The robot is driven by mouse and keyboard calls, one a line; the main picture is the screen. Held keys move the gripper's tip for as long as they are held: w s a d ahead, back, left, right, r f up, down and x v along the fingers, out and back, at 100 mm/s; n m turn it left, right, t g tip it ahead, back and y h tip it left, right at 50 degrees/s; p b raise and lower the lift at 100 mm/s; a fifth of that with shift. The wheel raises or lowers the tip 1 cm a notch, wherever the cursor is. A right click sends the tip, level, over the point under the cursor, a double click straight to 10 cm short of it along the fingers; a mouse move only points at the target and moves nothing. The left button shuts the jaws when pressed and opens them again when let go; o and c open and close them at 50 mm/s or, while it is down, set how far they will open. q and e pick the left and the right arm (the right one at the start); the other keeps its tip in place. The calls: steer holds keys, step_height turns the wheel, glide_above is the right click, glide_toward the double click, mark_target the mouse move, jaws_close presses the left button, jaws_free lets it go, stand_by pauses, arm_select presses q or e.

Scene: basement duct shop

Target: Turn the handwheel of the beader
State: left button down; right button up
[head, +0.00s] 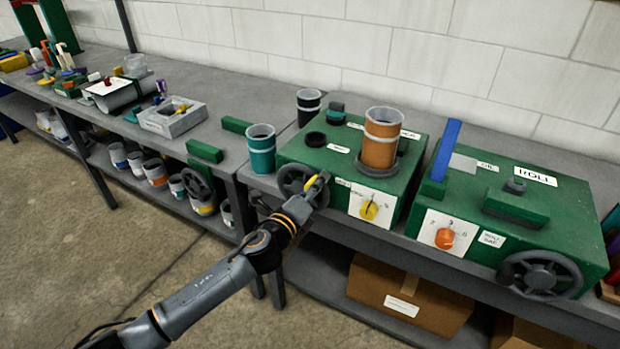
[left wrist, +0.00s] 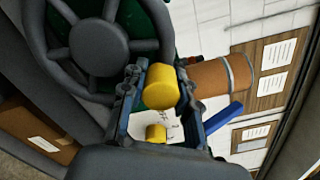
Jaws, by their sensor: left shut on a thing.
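The handwheel (head: 291,179), dark grey and spoked, is on the left end of the front of a green machine (head: 340,148), whose label is too small to read. The wheel fills the upper left of the left wrist view (left wrist: 98,46). My left gripper (head: 320,186) is at the wheel's right rim. It is shut on the wheel's yellow handle (left wrist: 160,87), which shows between the two fingers in the left wrist view. My right gripper is not in view.
The green machine has a yellow dial (head: 369,209) right of the wheel and an orange cylinder (head: 381,138) on top. A second green machine (head: 560,205) with its own handwheel (head: 541,275) stands to the right. A teal cup (head: 261,149) stands close on the left.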

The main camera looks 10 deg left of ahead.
arm_select(q)
steer(key=f+m, duration=0.1)
steer(key=d+m, duration=0.1)
steer(key=m, duration=0.1)
steer(key=f+m, duration=0.1)
steer(key=shift+s+d+f+m, duration=0.4)
steer(key=shift+f+m, duration=0.65)
steer(key=shift+m, duration=0.4)
steer(key=shift+d+f+m, duration=0.1)
steer(key=shift+f+m, duration=0.6)
steer(key=shift+m, duration=0.45)
steer(key=c, duration=1.3)
jaws_free()
steer(key=shift+o, duration=0.2)
glide_toward(324, 193)
steer(key=s+f, duration=0.2)
steer(key=s, duration=0.1)
steer(key=shift+a+f, duration=0.3)
steer(key=shift+a, duration=0.05)
